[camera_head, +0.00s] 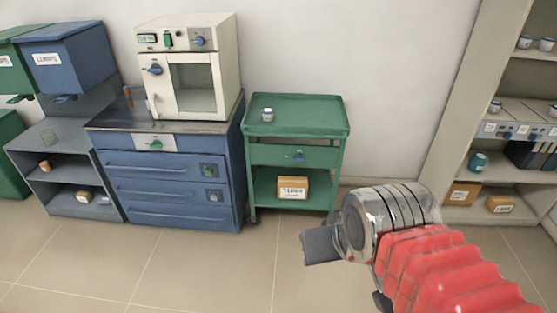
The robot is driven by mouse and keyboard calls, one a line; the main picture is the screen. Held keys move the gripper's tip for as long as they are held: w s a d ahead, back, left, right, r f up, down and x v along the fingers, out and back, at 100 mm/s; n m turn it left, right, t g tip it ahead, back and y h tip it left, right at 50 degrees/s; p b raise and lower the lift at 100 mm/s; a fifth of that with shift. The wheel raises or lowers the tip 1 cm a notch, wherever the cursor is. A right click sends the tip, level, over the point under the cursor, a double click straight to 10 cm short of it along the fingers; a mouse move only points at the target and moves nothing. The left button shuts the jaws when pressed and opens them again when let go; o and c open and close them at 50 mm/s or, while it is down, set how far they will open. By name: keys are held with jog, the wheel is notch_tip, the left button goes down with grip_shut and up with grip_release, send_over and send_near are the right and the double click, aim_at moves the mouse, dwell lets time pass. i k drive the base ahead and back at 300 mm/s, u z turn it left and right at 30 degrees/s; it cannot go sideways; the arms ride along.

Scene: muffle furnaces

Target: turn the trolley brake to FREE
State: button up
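The green trolley (292,126) stands against the wall in the middle, beside the blue cabinet. A small blue knob (299,156) sits on the trolley's front panel. It may be the brake control, but its setting and any lettering are too small to read. My gripper (320,246) is in front of the trolley, low and nearer to me, apart from it and pointing left. Its grey end shows from the side, so I cannot tell whether its fingers are open or shut. A small white jar (267,115) stands on the trolley top. A labelled cardboard box (292,188) sits on its lower shelf.
A white furnace (190,70) stands on the blue drawer cabinet (170,185) left of the trolley. Blue and green bins (65,55) are farther left. A shelf unit (510,165) with jars and boxes stands right. Tiled floor (225,265) is clear in front.

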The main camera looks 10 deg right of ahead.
aim_at(299, 158)
jog(key=u, duration=0.1)
jog(key=i, duration=1.3)
jog(key=z, duration=0.6)
